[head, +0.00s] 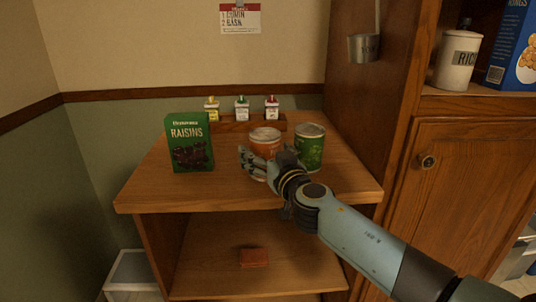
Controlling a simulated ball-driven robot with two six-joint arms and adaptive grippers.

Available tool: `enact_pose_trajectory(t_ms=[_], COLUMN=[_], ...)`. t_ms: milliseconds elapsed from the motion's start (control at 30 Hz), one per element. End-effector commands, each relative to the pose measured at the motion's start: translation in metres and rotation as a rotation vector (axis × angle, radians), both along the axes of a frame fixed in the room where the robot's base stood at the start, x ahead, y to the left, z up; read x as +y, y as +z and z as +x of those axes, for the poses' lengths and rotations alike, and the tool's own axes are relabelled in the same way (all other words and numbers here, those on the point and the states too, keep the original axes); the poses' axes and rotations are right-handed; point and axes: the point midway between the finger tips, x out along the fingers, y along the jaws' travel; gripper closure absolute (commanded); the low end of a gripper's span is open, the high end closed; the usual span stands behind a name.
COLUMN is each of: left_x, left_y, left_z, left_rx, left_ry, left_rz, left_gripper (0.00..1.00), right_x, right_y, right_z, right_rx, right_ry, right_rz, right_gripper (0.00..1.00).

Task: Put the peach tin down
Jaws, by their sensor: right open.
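The peach tin appears to be the orange tin (265,138) with a pale top, standing upright on the counter top. Its label is too small to read, and my gripper hides its lower part. My right gripper (256,161) is open, in front of the orange tin, with its fingers close to the tin's near side. I cannot tell whether they touch it. My left gripper is out of view.
A green tin (311,148) stands just right of the orange tin. A green raisins box (189,142) stands to the left. Behind is a wooden rack (231,128) with small spice containers. The counter's front left (190,195) is clear. A reddish block (254,257) lies on the lower shelf.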

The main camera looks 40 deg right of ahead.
Motion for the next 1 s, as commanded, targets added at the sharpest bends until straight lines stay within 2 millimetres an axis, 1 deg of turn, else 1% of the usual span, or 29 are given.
enact_pose_trajectory(t_ms=[167,333,400,500,633,800,1000], left_x=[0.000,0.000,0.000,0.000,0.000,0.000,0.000], left_y=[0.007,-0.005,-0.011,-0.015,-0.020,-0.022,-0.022], left_z=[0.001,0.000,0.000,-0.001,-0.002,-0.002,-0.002], left_rx=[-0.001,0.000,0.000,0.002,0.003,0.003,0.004], left_ry=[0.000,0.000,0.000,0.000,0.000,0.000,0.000], left_rz=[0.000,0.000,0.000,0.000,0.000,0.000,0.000], left_gripper=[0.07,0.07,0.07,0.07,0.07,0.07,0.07], right_x=[0.000,0.009,0.013,0.018,0.022,0.025,0.025], right_y=[0.001,-0.005,-0.005,-0.004,-0.003,-0.001,0.000], right_z=[0.000,-0.038,-0.054,-0.074,-0.094,-0.105,-0.105], right_rx=[0.001,0.001,0.001,0.003,0.002,0.001,0.000], right_ry=[0.000,0.001,0.001,0.001,0.000,0.000,0.000], right_rz=[-0.001,0.002,0.002,0.002,0.001,0.000,0.000], right_gripper=[0.10,0.10,0.10,0.10,0.10,0.10,0.10])
